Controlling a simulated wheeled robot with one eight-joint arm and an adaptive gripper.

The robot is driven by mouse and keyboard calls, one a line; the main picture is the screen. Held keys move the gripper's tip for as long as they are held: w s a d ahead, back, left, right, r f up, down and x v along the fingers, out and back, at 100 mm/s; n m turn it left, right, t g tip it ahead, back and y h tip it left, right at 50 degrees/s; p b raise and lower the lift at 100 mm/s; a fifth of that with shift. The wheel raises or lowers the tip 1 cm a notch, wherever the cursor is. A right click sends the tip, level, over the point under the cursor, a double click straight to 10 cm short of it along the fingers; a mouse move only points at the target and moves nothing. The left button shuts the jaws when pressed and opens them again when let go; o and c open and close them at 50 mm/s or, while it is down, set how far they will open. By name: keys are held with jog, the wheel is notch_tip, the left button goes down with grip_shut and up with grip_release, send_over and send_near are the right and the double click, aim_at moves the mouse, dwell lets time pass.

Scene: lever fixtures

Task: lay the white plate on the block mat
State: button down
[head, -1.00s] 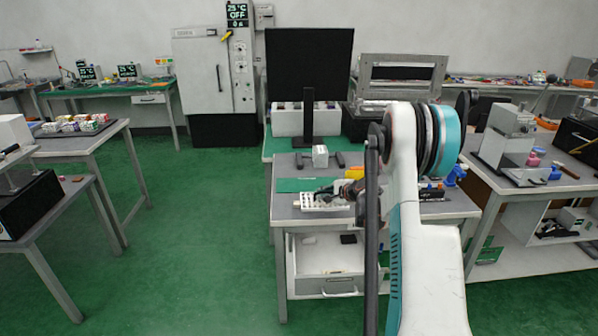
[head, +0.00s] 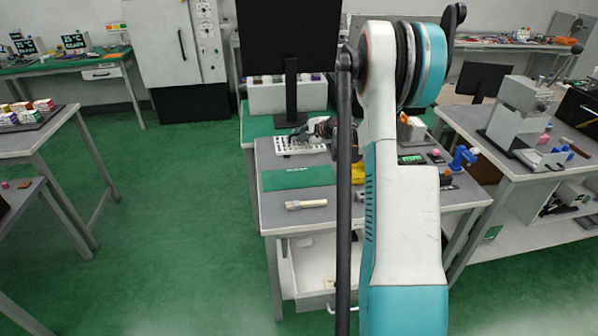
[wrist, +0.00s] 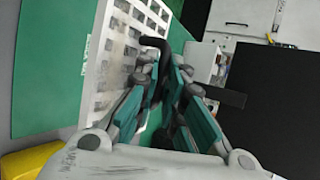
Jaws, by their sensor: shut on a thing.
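The white plate (head: 297,145), flat with rows of openings, shows just beyond the far edge of the green block mat (head: 298,178) in the head view. In the wrist view the white plate (wrist: 122,48) appears tilted across the upper left, with green surface (wrist: 45,70) beside it. My gripper (head: 318,128) is at the plate's right side, shut on it; a black curved handle-like part (wrist: 155,44) lies between the fingers (wrist: 160,85). The plate's height above the table is hard to tell. My arm hides part of the table right of the mat.
A pale bar (head: 306,204) lies in front of the mat. A yellow object (head: 357,173) sits at its right, partly behind my arm. A monitor (head: 290,60) and white box (head: 275,96) stand behind. Small items, including a blue one (head: 462,158), crowd the table's right.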

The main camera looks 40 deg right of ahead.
notch_tip(320, 180, down, 15)
jog(key=b, duration=0.5)
jog(key=shift+f, duration=0.2)
jog(key=c, duration=1.7)
grip_release()
jog(key=shift+r, duration=0.15)
jog(key=p+v, duration=0.3)
jog(key=v, duration=0.9)
jog(key=shift+p, duration=0.35)
